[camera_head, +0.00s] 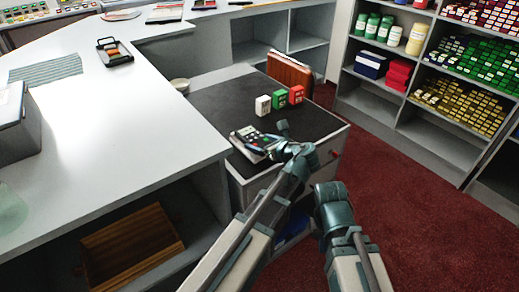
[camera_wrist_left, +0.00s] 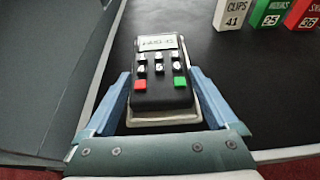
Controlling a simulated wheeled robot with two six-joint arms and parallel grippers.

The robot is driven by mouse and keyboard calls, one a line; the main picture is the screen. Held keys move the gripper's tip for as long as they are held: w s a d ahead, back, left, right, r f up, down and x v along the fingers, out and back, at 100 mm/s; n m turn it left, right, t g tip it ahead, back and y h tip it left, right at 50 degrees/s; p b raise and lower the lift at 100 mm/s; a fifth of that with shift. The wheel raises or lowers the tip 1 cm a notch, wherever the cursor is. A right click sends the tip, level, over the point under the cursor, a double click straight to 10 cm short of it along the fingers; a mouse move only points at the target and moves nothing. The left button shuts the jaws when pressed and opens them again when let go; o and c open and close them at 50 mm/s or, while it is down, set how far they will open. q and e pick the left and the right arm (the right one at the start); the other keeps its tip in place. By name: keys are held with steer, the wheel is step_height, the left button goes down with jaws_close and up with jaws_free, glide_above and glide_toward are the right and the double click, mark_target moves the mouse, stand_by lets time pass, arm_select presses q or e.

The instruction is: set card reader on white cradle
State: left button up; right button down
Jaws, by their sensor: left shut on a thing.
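The card reader (camera_head: 248,135) is a dark handset with a light screen, grey keys, one red key and one green key. In the left wrist view the card reader (camera_wrist_left: 160,75) stands between the blue fingers of my left gripper (camera_wrist_left: 160,108), which is shut on its sides. In the head view my left gripper (camera_head: 268,148) is at the near edge of the black-topped cabinet. A pale rim shows under the reader's near end; I cannot tell whether it is the white cradle. My right gripper (camera_head: 329,200) is low, right of the cabinet, its fingers hidden.
White, green and red labelled blocks (camera_head: 280,99) stand on the black cabinet top (camera_head: 225,98) beyond the reader. A brown binder (camera_head: 290,70) is behind them. The white counter (camera_head: 110,110) borders the left, with a small bowl (camera_head: 180,85) at its edge.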

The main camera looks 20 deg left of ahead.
arm_select(q)
steer(key=shift+f+b, duration=0.3)
steer(key=shift+f, duration=0.4)
steer(key=shift+r, duration=0.1)
arm_select(e)
steer(key=shift+f, duration=0.65)
arm_select(q)
steer(key=o, duration=1.4)
steer(key=shift+c, duration=0.2)
arm_select(e)
steer(key=shift+f, duration=0.1)
